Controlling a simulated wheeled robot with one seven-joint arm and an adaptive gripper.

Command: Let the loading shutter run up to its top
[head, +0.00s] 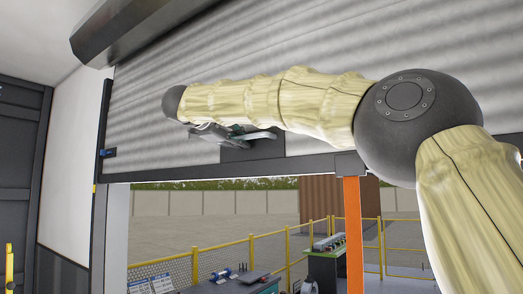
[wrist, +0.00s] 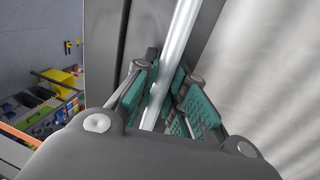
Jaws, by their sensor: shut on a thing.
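The loading shutter (head: 150,115) is a grey ribbed curtain, partly raised, with its dark bottom rail (head: 315,166) above the open doorway in the head view. A pale metal bar handle (head: 263,135) sits on a dark plate low on the shutter. My gripper (head: 233,132) is at this handle, with my arm stretched across the shutter's front. In the wrist view, the teal pads of my gripper (wrist: 173,75) are shut on the bright handle bar (wrist: 184,35), which runs between them. The ribbed shutter face fills the right of that view.
The dark roller housing (head: 140,28) is above the shutter. A guide rail (head: 103,120) with a small blue part (head: 108,153) runs at the left. Beyond the opening are an orange post (head: 353,225), yellow fencing (head: 220,258) and a workbench (head: 245,287).

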